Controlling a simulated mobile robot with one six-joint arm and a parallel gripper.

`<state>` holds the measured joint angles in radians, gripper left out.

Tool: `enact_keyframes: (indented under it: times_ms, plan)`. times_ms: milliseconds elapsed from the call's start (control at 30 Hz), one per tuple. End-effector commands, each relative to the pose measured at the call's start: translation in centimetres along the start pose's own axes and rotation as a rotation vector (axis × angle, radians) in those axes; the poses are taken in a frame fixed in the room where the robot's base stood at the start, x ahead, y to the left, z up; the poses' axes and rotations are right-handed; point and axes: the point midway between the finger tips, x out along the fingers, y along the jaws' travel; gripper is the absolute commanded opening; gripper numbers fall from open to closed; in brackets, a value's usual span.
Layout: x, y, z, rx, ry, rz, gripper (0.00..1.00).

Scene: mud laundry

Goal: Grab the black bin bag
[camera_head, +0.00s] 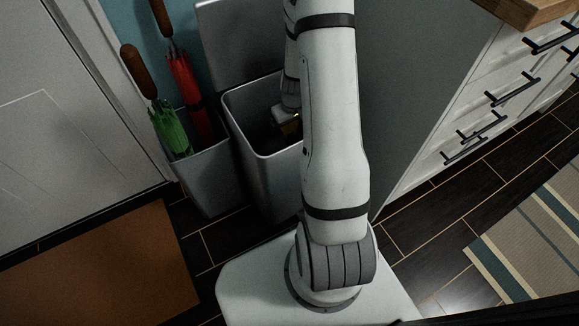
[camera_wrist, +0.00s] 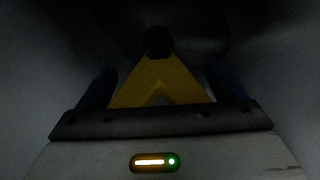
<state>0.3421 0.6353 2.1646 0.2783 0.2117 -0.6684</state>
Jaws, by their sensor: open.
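The grey open-topped bin (camera_head: 262,165) stands below a raised grey lid (camera_head: 240,40). My gripper (camera_head: 288,126) is down inside its mouth, partly hidden by my own arm. In the wrist view my gripper (camera_wrist: 160,78) is open, with a dark bluish finger at each side. A yellow A-shaped piece (camera_wrist: 160,82) shows between the fingers; I cannot tell what it belongs to. A black rounded lump (camera_wrist: 158,40) is at its tip, perhaps part of the black bin bag. The bag's outline is lost in the dark, and I cannot tell whether the gripper touches it.
A smaller grey holder (camera_head: 205,180) with a green umbrella (camera_head: 172,130) and a red umbrella (camera_head: 190,95) stands left of the bin. A cabinet (camera_head: 480,95) is close on the right. A brown mat (camera_head: 100,265) and a striped rug (camera_head: 530,240) lie on the dark floor.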

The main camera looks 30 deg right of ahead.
Motion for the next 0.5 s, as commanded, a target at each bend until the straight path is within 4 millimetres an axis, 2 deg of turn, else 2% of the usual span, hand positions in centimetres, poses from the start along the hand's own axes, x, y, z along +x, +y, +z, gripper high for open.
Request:
enact_keyframes:
  times_ms: [67, 267, 500]
  plan:
    - [0.82, -0.01, 0.01, 0.000, 0.000, 0.000, 0.89]
    - [0.67, 0.01, -0.03, 0.000, 0.001, 0.000, 0.89]
    - [0.66, 0.03, -0.01, 0.001, 0.000, 0.000, 0.69]
